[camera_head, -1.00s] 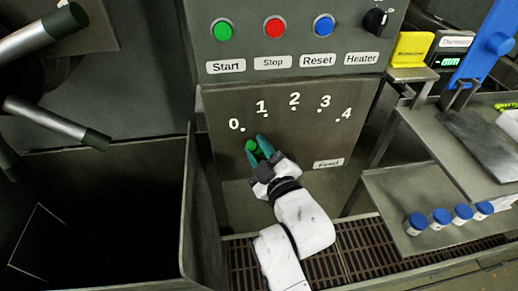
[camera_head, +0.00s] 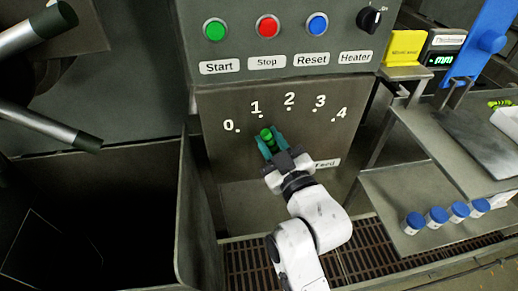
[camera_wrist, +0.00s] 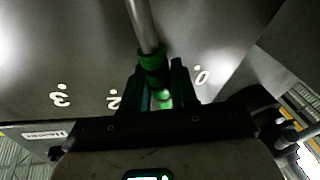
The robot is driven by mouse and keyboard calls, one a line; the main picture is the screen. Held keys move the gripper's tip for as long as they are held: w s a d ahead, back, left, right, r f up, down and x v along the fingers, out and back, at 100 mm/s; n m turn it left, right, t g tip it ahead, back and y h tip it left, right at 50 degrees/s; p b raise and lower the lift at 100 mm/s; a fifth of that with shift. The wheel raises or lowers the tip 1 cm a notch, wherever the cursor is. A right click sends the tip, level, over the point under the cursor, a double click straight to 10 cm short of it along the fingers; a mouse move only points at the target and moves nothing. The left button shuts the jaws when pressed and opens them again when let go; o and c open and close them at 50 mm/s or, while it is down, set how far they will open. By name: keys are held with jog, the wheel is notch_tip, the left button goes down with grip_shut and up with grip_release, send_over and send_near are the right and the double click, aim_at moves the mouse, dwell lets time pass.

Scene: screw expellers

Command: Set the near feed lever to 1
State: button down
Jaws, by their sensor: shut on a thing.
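The feed lever's green grip (camera_head: 266,134) is in front of the grey feed panel (camera_head: 222,105), just below and slightly right of the dot under the 1. The scale from 0 to 4 curves above it. My gripper (camera_head: 270,145) is shut on the green grip, one teal finger on each side. In the wrist view, the lever's metal rod (camera_wrist: 143,24) runs from the top edge to the green grip (camera_wrist: 154,68) between my fingers (camera_wrist: 155,88). The 3, 2 and 0 show there; the 1 is hidden. The lever's pivot is not visible.
Start, Stop and Reset buttons and a Heater knob (camera_head: 369,19) sit above the panel. A dark open bin (camera_head: 185,215) stands at left. At right are metal shelves (camera_head: 440,150) with several blue-capped jars (camera_head: 436,216). A floor grating (camera_head: 365,262) lies below.

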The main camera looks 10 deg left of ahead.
jog(key=shift+d, duration=0.1)
jog(key=c, duration=1)
grip_release()
jog(key=b+v, duration=0.2)
jog(key=v, duration=0.8)
jog(key=shift+s+d, duration=0.15)
jog(key=shift+s, duration=0.2)
jog(key=shift+f, duration=0.15)
